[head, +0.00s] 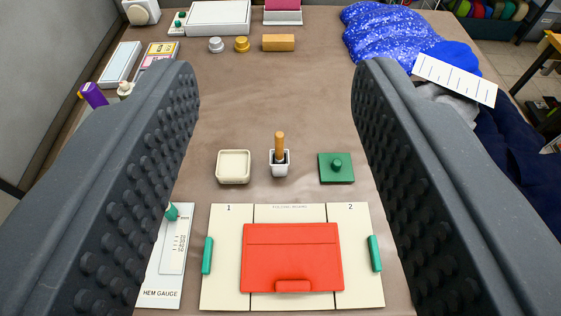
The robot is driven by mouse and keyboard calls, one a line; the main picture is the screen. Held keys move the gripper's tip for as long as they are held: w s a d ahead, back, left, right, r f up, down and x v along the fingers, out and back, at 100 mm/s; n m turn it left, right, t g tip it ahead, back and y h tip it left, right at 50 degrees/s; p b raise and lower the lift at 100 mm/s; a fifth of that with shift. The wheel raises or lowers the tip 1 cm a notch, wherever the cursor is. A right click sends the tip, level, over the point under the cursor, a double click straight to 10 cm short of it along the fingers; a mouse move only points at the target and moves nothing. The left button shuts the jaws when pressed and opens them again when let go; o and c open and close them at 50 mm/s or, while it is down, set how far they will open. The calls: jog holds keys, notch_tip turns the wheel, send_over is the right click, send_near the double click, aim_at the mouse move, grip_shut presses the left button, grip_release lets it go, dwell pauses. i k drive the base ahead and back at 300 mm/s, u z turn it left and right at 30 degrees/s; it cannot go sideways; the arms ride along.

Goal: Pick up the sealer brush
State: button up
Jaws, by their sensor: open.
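The sealer brush (279,147) has an orange-tan wooden handle. It stands upright in a small white square pot (279,168) on the brown table, near the middle of the view. The brush's lower end is hidden inside the pot. My gripper (275,85) is open, with its two dark studded fingers wide apart at the left and right of the view. The brush shows between the fingers in the picture, and nothing is held.
A cream dish (233,167) stands left of the pot and a green knobbed block (336,168) right of it. A red folder (291,257) lies on a cream folding board (225,290) in front, beside a hem gauge (163,283). Blue fabric (390,35) lies at back right.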

aim_at(279, 136)
jog(key=k, duration=1.2)
jog(key=z, duration=0.6)
jog(key=i, duration=1.6)
jog(key=u, duration=0.15)
